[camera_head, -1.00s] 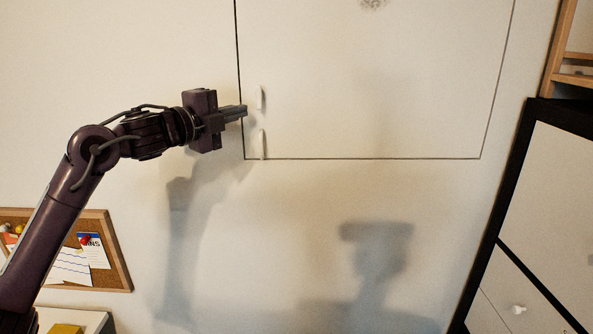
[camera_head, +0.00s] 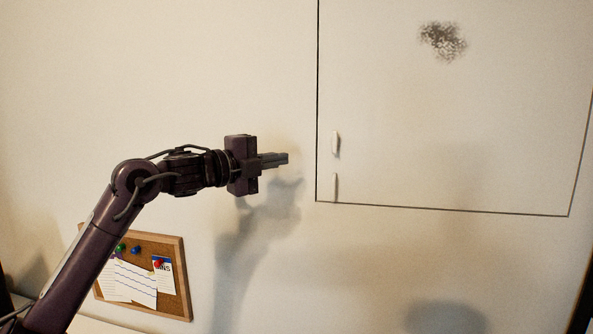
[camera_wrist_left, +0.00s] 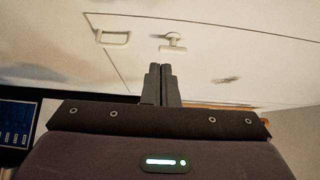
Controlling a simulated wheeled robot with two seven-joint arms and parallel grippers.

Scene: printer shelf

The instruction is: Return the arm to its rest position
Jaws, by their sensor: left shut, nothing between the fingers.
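My left arm (camera_head: 105,245) reaches up from the lower left in the head view. Its gripper (camera_head: 286,159) is shut and empty, pointing right, a short way left of a closed white wall panel (camera_head: 470,130). The panel has a thin dark outline and two small white handles, an upper one (camera_head: 335,143) and a lower one (camera_head: 335,187). In the left wrist view the fingers (camera_wrist_left: 161,72) are together, with a white handle (camera_wrist_left: 115,38) and a second white fitting (camera_wrist_left: 172,42) beyond them. My right gripper is not in view.
A cork board (camera_head: 176,290) with pinned papers hangs low at the left, behind the arm. A dark speckled patch (camera_head: 442,41) marks the panel. A dark screen (camera_wrist_left: 18,122) shows at the left of the wrist view. The wall around the gripper looks clear.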

